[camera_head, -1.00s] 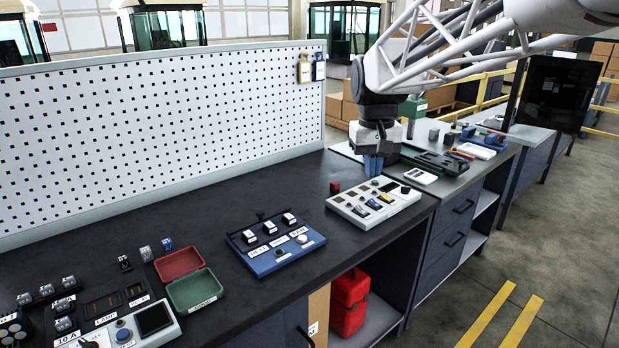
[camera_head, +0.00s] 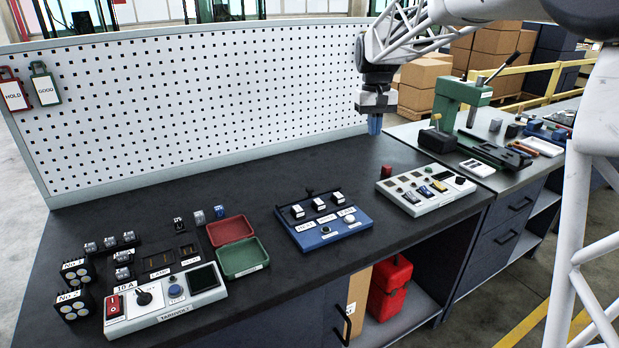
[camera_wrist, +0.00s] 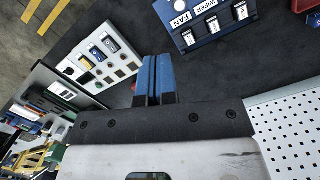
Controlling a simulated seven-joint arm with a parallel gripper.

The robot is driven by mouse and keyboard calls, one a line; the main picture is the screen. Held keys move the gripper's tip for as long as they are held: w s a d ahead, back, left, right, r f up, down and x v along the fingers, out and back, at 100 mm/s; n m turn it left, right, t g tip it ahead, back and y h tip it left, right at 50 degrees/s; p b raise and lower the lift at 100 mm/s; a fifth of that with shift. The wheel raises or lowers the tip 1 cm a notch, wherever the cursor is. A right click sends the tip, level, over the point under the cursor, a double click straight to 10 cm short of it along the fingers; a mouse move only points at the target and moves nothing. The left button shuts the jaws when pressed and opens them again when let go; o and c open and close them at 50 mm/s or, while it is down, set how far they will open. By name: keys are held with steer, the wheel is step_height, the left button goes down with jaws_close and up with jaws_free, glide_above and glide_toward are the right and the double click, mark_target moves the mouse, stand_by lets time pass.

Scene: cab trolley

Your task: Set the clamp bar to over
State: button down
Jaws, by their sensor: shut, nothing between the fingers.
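The blue relay base (camera_head: 331,232) stands on the dark bench, with several black-and-white blocks in a row. A thin dark bar (camera_head: 309,205) with a small upright knob runs along its back edge, behind the blocks; it looks like the clamp bar. Its exact position is too small to tell. My gripper (camera_head: 375,124) is above the bench near the pegboard's right end, up and to the right of the base. Its blue fingers are shut and empty, pointing down. In the wrist view my gripper (camera_wrist: 153,78) shows over bare bench, with part of the blue base (camera_wrist: 188,39) at the top.
A pale grey panel (camera_head: 424,209) with small modules and a red block (camera_head: 386,170) sit right of the base. A red-and-green open case (camera_head: 243,258) and a tester (camera_head: 168,311) lie left. The white pegboard (camera_head: 200,100) stands behind. Bench between base and pegboard is clear.

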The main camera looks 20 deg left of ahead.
mark_target(310, 192)
steer(key=w+a+f+n, duration=0.1)
steer(key=w+a+f, duration=0.3)
steer(key=a, duration=0.4)
steer(key=w+a+f+g+h, duration=0.1)
steer(key=w+a+f, duration=0.4)
steer(key=a, duration=0.3)
steer(key=w+a+f+n, duration=0.1)
steer(key=w+a+f, duration=0.4)
steer(key=a, duration=0.4)
steer(key=shift+w+n+g, duration=0.3)
steer(key=shift+w+g, duration=0.1)
steer(key=shift+w, duration=0.05)
steer(key=shift+f, duration=0.15)
steer(key=shift+s+d+f, duration=0.7)
steer(key=shift+s+f, duration=0.25)
steer(key=shift+f, duration=0.7)
steer(key=shift+s+d+f, duration=0.65)
steer(key=shift+s+f, duration=0.3)
steer(key=shift+f, duration=0.75)
steer(key=shift+s+d+f, duration=0.7)
steer(key=shift+s+f, duration=0.25)
steer(key=shift+f, duration=0.7)
